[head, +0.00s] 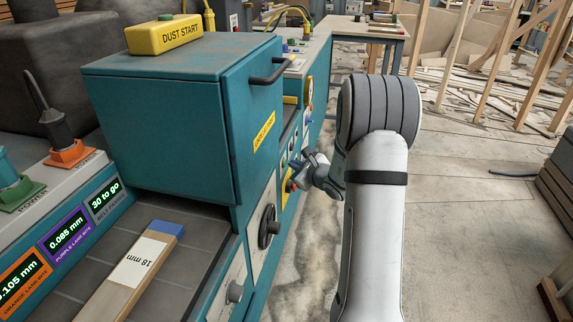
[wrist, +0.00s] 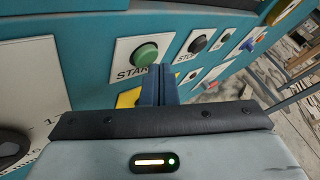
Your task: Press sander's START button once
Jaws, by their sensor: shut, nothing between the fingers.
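The START button (wrist: 146,54) is a green round button on a white plate marked START, on the teal front panel of the sander (head: 160,110). My gripper (wrist: 158,84) is shut and empty. In the wrist view its fingertips lie just below and right of the green button, over the plate's lower right edge. I cannot tell whether they touch the panel.
A black STOP button (wrist: 198,44) sits right of START, with more small controls beyond. A black dial (head: 268,226) is on the panel nearer the camera. A yellow DUST START box (head: 164,36) stands on top of the sander. A board marked 18 mm (head: 135,270) lies on the bed.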

